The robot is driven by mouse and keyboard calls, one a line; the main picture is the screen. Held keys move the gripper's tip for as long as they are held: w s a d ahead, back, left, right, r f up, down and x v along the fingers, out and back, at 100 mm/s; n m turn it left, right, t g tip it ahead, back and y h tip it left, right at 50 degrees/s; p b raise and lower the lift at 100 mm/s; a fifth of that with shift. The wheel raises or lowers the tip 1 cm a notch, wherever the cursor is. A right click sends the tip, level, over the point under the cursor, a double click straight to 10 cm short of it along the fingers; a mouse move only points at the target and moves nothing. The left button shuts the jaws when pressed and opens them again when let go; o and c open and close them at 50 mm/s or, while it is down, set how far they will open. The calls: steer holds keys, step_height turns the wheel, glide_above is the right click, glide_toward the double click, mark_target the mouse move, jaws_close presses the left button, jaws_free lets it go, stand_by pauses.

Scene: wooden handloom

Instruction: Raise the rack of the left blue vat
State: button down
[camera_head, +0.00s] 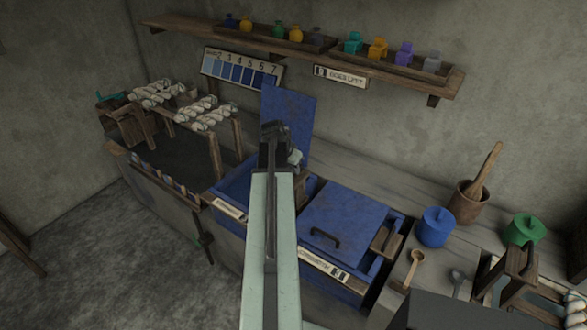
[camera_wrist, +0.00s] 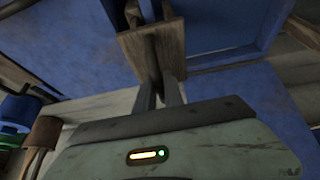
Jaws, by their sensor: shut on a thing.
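The left blue vat (camera_head: 236,182) has its blue lid (camera_head: 300,112) standing upright at the back. My gripper (camera_wrist: 158,95) is at this vat, shut on a wooden piece, apparently part of its rack (camera_wrist: 160,48). In the head view my arm covers the middle of the vat, and the gripper's jaws (camera_head: 274,138) are hard to make out in front of the lid. A brown wooden part (camera_head: 304,187) shows at the vat's right side, beside my arm. How high the rack stands is hidden.
The right blue vat (camera_head: 398,222) is closed by a lid with a dark handle (camera_head: 325,238). A blue jar (camera_head: 435,227), a mortar (camera_head: 466,203) and a green jar (camera_head: 524,230) stand to the right. Skeins (camera_head: 206,113) hang at left. A shelf (camera_head: 270,42) runs above.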

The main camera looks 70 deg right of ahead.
step_height(320, 180, up, 8)
steer(key=p, duration=0.7)
steer(key=shift+r, duration=0.1)
steer(key=shift+d, duration=0.1)
steer(key=shift+c, duration=1)
jaws_free()
step_height(320, 180, up, 7)
steer(key=p, duration=0.7)
